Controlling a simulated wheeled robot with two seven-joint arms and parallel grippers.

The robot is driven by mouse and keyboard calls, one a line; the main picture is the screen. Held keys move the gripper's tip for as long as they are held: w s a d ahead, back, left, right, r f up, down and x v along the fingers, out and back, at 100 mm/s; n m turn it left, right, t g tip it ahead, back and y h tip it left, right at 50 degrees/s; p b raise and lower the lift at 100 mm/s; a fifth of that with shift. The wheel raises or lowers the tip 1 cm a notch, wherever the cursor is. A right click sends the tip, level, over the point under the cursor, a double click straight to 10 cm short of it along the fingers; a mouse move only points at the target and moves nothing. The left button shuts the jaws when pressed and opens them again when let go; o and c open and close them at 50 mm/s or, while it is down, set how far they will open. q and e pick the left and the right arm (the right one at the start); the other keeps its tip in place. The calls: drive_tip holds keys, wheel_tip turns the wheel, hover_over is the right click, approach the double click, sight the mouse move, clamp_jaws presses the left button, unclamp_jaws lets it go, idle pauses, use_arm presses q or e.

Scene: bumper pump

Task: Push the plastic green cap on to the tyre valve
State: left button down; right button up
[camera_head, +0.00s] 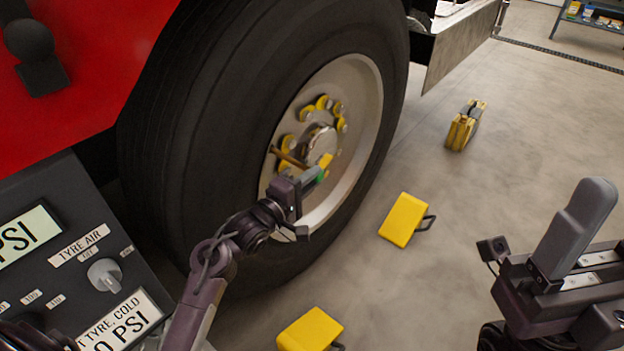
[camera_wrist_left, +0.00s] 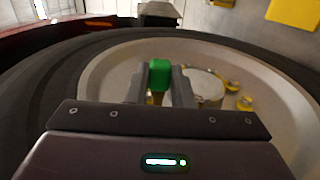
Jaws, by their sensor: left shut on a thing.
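The green cap (camera_wrist_left: 159,73) is between the fingers of my left gripper (camera_wrist_left: 160,88), which is shut on it. In the head view the left gripper (camera_head: 312,180) reaches to the wheel rim, and a bit of the green cap (camera_head: 320,176) shows at its fingertips. A brown, rod-like valve stem (camera_head: 288,158) sticks out from the hub area, close to the gripper. In the wrist view a brownish piece shows just below the cap; I cannot tell whether they touch. My right gripper (camera_head: 572,240) is at the right edge, away from the wheel; its finger opening is unclear.
The big black tyre (camera_head: 190,130) surrounds the pale rim (camera_head: 355,90) with yellow nut markers. A pump panel (camera_head: 75,265) stands at the lower left. Yellow wheel chocks (camera_head: 404,219) (camera_head: 310,330) lie on the floor, with another yellow-black item (camera_head: 464,127) farther back.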

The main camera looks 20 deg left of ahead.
use_arm(q)
drive_tip(key=c, duration=1.2)
unclamp_jaws()
